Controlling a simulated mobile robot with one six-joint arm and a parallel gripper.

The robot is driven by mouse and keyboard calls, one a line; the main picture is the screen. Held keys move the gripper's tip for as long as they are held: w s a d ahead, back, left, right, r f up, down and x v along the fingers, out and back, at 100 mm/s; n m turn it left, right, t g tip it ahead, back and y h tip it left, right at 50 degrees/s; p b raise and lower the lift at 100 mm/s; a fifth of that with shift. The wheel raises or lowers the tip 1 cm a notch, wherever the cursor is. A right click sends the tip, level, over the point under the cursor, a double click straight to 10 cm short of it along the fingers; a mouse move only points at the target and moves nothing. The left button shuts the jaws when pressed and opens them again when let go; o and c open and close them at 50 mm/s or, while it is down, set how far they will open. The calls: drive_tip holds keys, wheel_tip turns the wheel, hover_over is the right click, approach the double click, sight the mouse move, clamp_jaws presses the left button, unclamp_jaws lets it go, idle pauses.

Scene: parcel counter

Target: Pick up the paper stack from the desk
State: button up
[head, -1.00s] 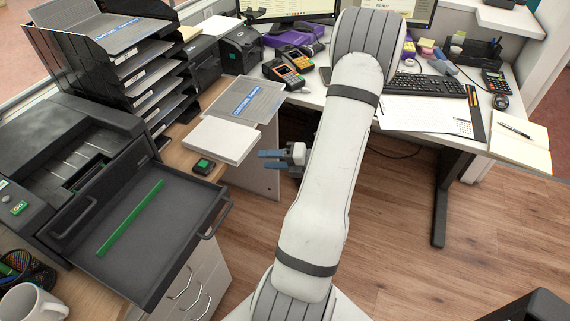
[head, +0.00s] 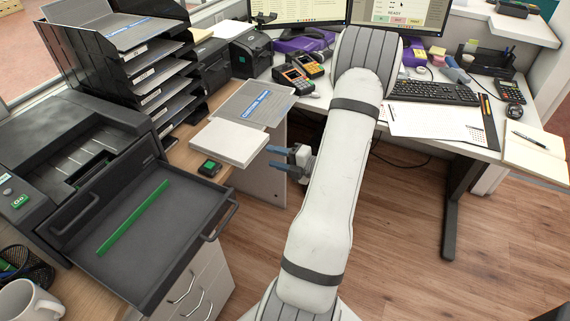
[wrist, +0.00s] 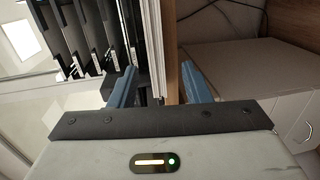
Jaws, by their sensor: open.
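The paper stack (head: 228,142) is a thick white block of sheets. It lies flat on the wooden desk on the left, close to its right edge, in the head view. My gripper (head: 271,157) is just right of the stack's right corner, with its blue fingers pointing left. The fingers are open, one above the other, and hold nothing. In the wrist view my gripper (wrist: 158,68) has the desk's wooden edge (wrist: 172,45) and a pale strip, perhaps the stack's side, between the fingers. I cannot tell whether a finger touches the stack.
A grey folder (head: 256,103) with a blue label lies behind the stack. A small black device (head: 209,168) with a green button sits in front. A printer's open tray (head: 145,225) is at the lower left. A tray rack (head: 125,60) stands behind. Open floor lies right.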

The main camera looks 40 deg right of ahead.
sight(258, 150)
drive_tip(key=x, duration=0.1)
drive_tip(key=p+x, duration=0.1)
drive_tip(key=shift+w+a+r, duration=0.15)
drive_tip(key=shift+w+r, duration=0.1)
drive_tip(key=shift+w, duration=0.15)
drive_tip(key=shift+p+x, duration=0.4)
drive_tip(key=shift+x, duration=1.5)
drive_tip(key=shift+r, duration=0.1)
drive_tip(key=shift+c, duration=0.4)
drive_tip(key=shift+r, duration=0.1)
drive_tip(key=c, duration=0.8)
drive_tip(key=shift+r+p, duration=1.2)
clamp_jaws()
drive_tip(key=f+p+v, duration=0.1)
drive_tip(key=p+v, duration=0.5)
drive_tip(key=v, duration=1.7)
drive_tip(key=shift+p, duration=0.4)
drive_tip(key=shift+r, duration=0.15)
